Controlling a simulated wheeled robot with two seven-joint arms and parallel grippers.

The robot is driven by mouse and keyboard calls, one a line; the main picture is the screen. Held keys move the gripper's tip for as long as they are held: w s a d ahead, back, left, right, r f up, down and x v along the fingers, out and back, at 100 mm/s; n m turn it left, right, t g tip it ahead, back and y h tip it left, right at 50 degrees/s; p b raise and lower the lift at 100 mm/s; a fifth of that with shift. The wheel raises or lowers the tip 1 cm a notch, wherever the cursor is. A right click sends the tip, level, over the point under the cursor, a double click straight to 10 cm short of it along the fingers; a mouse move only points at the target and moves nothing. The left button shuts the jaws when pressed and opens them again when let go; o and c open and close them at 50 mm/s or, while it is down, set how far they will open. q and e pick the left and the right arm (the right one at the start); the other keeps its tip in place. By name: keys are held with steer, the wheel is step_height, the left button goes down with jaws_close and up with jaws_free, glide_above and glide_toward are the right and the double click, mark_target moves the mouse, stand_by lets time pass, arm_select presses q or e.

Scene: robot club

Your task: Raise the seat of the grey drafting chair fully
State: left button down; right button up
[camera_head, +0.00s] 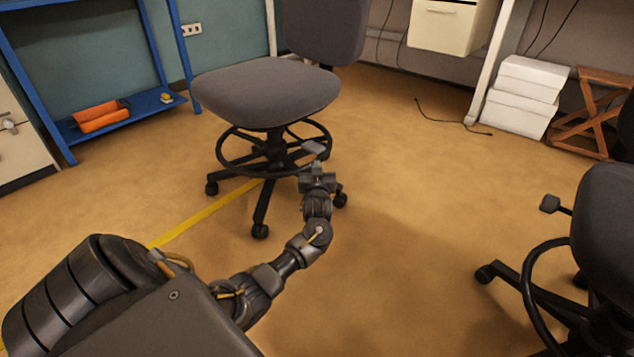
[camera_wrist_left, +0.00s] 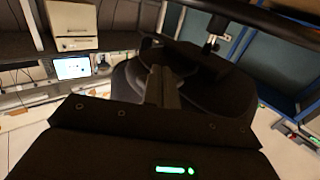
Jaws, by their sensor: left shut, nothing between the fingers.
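The grey drafting chair stands upright in the upper middle of the head view, with a grey seat (camera_head: 265,95), a backrest, a black foot ring (camera_head: 222,155) and a wheeled base. A small dark paddle (camera_head: 315,148), apparently its seat lever, sticks out below the seat's right side. My left gripper (camera_head: 317,168) is shut and empty, just below and in front of the paddle; I cannot tell whether they touch. The left wrist view shows the closed fingers (camera_wrist_left: 162,78) in front of dark chair parts (camera_wrist_left: 205,85). My right gripper is not in view.
A second dark chair (camera_head: 605,225) with its own paddle lever (camera_head: 550,203) stands at the right. A blue shelf (camera_head: 125,115) with an orange bin (camera_head: 101,117) is at the left. White boxes (camera_head: 520,95) and a cable (camera_head: 450,122) lie behind. The middle floor is clear.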

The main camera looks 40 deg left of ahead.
arm_select(q)
steer(key=shift+b+x, duration=1)
steer(key=shift+x, duration=1.35)
steer(key=shift+r, duration=0.2)
